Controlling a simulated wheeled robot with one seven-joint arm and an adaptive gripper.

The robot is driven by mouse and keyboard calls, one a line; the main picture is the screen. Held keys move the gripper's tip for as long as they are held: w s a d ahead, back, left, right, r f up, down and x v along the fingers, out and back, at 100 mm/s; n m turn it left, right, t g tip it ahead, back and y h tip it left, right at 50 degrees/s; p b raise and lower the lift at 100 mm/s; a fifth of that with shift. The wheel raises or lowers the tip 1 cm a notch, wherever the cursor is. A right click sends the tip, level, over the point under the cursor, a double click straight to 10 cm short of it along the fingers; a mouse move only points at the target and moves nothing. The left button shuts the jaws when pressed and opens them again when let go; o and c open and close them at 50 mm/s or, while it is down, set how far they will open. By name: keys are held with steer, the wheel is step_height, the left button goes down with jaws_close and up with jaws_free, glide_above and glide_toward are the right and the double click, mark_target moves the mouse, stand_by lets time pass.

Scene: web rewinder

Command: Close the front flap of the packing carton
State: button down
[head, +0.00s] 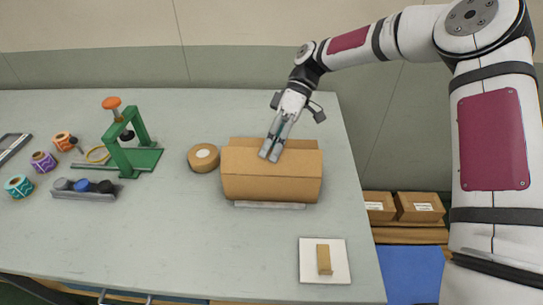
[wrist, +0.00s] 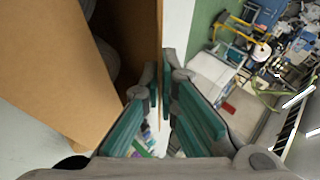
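The brown packing carton (head: 272,191) stands near the middle right of the table in the head view. A broad tan panel on its near side, which looks like the front flap (head: 250,161), shows below my gripper. My gripper (head: 270,153) reaches down from the back right, its tips over the carton's top. I cannot tell whether they touch it. A large cardboard panel (wrist: 50,65) fills the left there, beside a dark opening with greyish round shapes, partly hidden.
A tape roll (head: 203,158) sits left of the carton. A green press (head: 130,145), small coloured rolls (head: 43,161) and a grey holder (head: 82,189) stand farther left. A white square with a small brown piece (head: 324,260) lies front right. The table's front middle is clear.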

steer(key=shift+w+f+m+g+y+b, duration=0.1)
steer(key=shift+w+f+m+g+b, duration=0.15)
steer(key=shift+g+b, duration=0.45)
steer(key=shift+w+f+m+g+y+b, duration=0.1)
steer(key=shift+f+g+b, duration=0.35)
steer(key=shift+b, duration=0.3)
steer(key=shift+w+f+m+g+y+b, duration=0.15)
steer(key=shift+w+f+g+b, duration=0.1)
steer(key=shift+g+b, duration=0.45)
steer(key=c, duration=1.8)
jaws_free()
steer(key=shift+c, duration=0.2)
steer(key=shift+s, duration=0.1)
